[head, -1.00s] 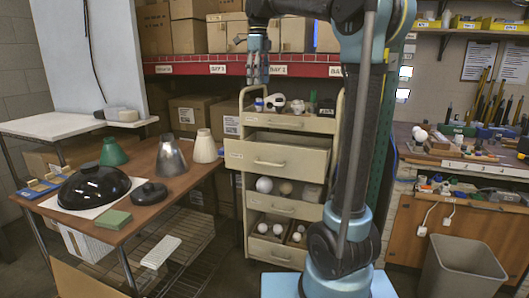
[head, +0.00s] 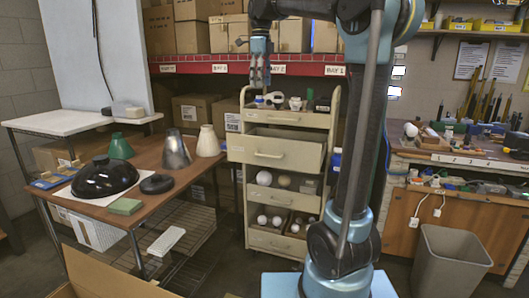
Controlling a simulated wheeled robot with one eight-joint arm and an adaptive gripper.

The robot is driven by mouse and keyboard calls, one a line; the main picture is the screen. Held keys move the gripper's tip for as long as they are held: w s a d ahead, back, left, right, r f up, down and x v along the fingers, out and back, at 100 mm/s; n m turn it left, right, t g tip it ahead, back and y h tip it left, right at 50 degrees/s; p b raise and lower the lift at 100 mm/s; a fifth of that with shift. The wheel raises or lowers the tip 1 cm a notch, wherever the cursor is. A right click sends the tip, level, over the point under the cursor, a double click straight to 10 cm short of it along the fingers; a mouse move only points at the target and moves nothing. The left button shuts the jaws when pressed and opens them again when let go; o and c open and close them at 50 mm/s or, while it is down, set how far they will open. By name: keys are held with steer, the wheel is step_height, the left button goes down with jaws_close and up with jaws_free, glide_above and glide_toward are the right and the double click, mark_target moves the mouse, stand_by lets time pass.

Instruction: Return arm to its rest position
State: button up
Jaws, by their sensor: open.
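My arm stands at the right of the head view and reaches up and over to the left. My gripper (head: 260,84) hangs downward in front of the red shelf edge, above the drawer cart (head: 236,150). It is seen nearly edge-on, so the gap between its fingers hardly shows. It is open, with nothing visible in it. The cart's top tray holds several small parts, and one drawer (head: 272,153) is pulled out.
At left, a brown table (head: 165,192) bears a black dome shade (head: 104,180), a green shade (head: 119,147), a metal cone (head: 175,150) and a cream cone (head: 207,141). A grey bin (head: 453,258) stands right, below a workbench (head: 450,205). An open cardboard box (head: 110,275) is at lower left.

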steer(key=s+d+f+n, duration=0.6)
steer(key=s+f, duration=0.4)
steer(key=f, duration=0.3)
steer(key=s+d+f+n+t, duration=0.1)
steer(key=s+d+f+n, duration=0.6)
steer(key=s+f, duration=0.3)
steer(key=s+d+f+n+t, duration=0.1)
steer(key=s+d+f+n, duration=0.6)
steer(key=f, duration=0.9)
steer(key=s+n, duration=0.2)
steer(key=s, duration=0.2)
steer(key=shift+d+f, duration=0.2)
steer(key=shift+d, duration=0.05)
steer(key=shift+w+f, duration=0.2)
steer(key=shift+w, duration=0.25)
steer(key=shift+c, duration=0.2)
